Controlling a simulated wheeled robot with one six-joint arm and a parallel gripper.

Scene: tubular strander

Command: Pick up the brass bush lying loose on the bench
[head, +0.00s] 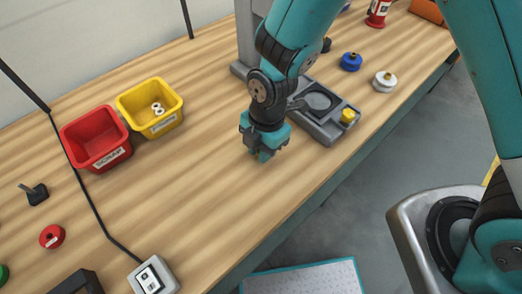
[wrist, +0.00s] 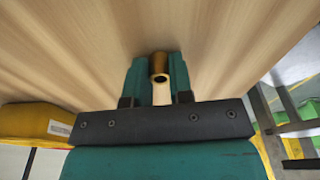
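The brass bush (wrist: 159,66) is a small hollow cylinder, seen in the wrist view with its open end toward the camera. It sits between the two teal fingertips of my gripper (wrist: 159,70), with no clear gap on either side, so the gripper looks shut on it. In the head view my gripper (head: 264,153) points down at the wooden bench (head: 210,190), its tips at or just above the surface. The bush is hidden there by the gripper, and I cannot tell whether it touches the bench.
A red bin (head: 97,140) and a yellow bin (head: 150,108) with white rings stand to the left. A grey fixture (head: 325,115) with a yellow knob stands close to the right of my gripper. Blue (head: 351,61) and white (head: 385,81) spools lie beyond. A cable crosses the left bench.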

